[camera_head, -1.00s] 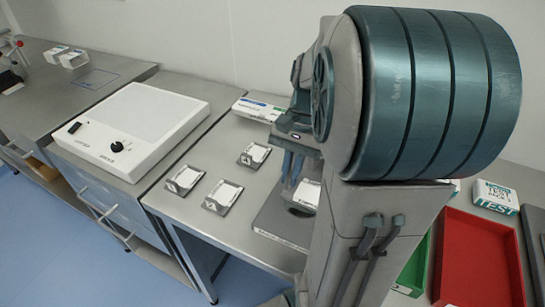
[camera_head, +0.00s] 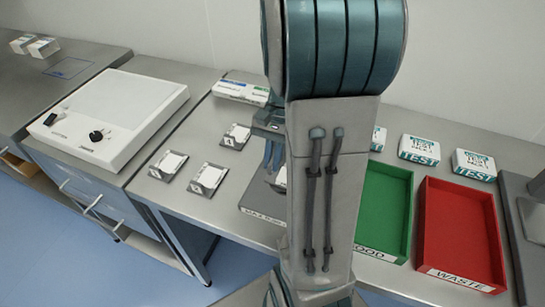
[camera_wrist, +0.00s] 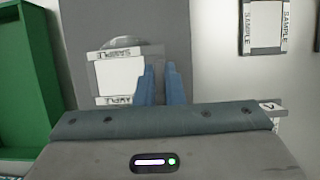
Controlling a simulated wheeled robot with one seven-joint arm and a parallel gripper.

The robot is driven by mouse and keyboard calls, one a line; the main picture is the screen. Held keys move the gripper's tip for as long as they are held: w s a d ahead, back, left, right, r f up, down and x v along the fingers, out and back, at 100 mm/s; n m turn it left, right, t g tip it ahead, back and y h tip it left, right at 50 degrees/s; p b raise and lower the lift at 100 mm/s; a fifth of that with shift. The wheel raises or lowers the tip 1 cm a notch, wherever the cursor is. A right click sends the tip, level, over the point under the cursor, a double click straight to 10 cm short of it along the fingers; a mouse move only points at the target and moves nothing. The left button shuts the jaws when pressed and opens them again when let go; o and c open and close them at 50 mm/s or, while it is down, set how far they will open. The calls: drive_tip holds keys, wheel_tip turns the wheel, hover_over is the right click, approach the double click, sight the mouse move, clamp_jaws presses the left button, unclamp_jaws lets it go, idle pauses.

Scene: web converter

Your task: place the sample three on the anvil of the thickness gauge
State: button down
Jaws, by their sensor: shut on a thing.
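Sample three (camera_wrist: 120,76), a white square card with SAMPLE strips on two opposite edges, lies over the round anvil (camera_wrist: 118,42) of the thickness gauge in the wrist view. The gauge's grey base (camera_wrist: 78,18) surrounds it. My gripper (camera_wrist: 161,72) has its blue fingers at the card's right side, shut on it with a narrow gap between them. I cannot tell whether the card touches the anvil. In the head view my arm hides most of the gauge (camera_head: 262,214) and the gripper.
Several holders with white cards (camera_head: 207,178) stand left of the gauge. A white light box (camera_head: 110,112) is farther left. A green tray (camera_head: 385,212) and a red WASTE tray (camera_head: 458,230) lie right, with TEST boxes (camera_head: 419,150) behind. A carton (camera_head: 241,91) lies at the back.

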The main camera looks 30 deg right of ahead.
drive_tip(key=c, duration=1.5)
unclamp_jaws()
drive_tip(key=shift+f, duration=0.1)
drive_tip(key=shift+c, duration=0.2)
drive_tip(key=shift+r, duration=0.3)
drive_tip(key=v, duration=1.2)
drive_tip(key=s+a+f+n+t+h, duration=0.1)
drive_tip(key=s+a+f+n+t, duration=0.1)
drive_tip(key=s+a+n+t, duration=0.1)
drive_tip(key=s+a+f+n+t+h, duration=0.2)
drive_tip(key=s+a+n, duration=0.3)
drive_tip(key=a, duration=0.5)
drive_tip(key=shift+s+a+f+n+t, duration=0.4)
drive_tip(key=shift+f+n, duration=0.1)
drive_tip(key=shift+n, duration=0.7)
